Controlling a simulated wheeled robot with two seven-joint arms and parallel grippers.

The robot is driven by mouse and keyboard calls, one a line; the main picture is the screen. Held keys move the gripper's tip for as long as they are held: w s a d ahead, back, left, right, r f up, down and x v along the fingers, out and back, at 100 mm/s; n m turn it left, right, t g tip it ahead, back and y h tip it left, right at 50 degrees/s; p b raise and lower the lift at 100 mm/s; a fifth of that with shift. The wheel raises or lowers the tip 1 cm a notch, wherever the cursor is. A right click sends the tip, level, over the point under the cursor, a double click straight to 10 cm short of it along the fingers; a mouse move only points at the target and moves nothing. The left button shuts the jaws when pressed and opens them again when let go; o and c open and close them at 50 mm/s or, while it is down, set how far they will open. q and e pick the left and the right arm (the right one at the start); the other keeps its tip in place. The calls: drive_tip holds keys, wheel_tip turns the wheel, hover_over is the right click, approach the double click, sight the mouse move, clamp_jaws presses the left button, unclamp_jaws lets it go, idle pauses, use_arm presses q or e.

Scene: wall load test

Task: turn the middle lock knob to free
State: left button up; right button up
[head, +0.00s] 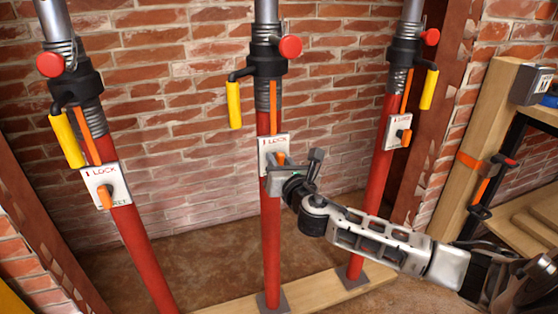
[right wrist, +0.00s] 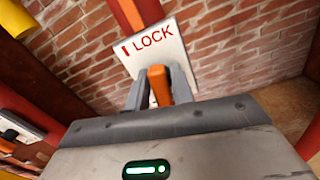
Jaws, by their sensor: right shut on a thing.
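The middle lock knob (head: 281,158) is orange and sits on a white plate (head: 266,142) marked LOCK on the middle red prop (head: 271,235). My right gripper (head: 282,170) is at this knob, its arm coming in from the right. In the right wrist view the orange knob (right wrist: 159,86) stands between the two grey fingers (right wrist: 158,92), which are shut on it. The LOCK word and a red mark show on the plate (right wrist: 160,45) above it. The gripper hides the plate's lower part. My left gripper is not in view.
The left prop (head: 140,250) and right prop (head: 373,190) carry similar plates with orange knobs. Yellow handles (head: 234,105) and red round knobs (head: 290,47) are higher up. A brick wall (head: 190,130) stands close behind. A wooden frame (head: 470,150) stands at the right.

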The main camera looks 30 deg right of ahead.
drive_tip(key=m, duration=0.2)
drive_tip(key=shift+m, duration=0.4)
drive_tip(key=m, duration=0.2)
drive_tip(key=shift+d+f+m, duration=0.1)
drive_tip(key=shift+m, duration=0.3)
drive_tip(key=m, duration=0.2)
drive_tip(key=shift+s+m, duration=0.1)
drive_tip(key=shift+m, duration=0.3)
drive_tip(key=m, duration=0.4)
drive_tip(key=shift+f+p, duration=0.15)
drive_tip(key=shift+p, duration=0.2)
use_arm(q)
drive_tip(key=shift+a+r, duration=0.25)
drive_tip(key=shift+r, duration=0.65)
use_arm(e)
drive_tip(key=shift+d+m, duration=0.1)
drive_tip(key=shift+m, duration=1.6)
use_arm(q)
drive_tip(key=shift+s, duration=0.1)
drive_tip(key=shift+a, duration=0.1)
use_arm(e)
drive_tip(key=o, duration=0.8)
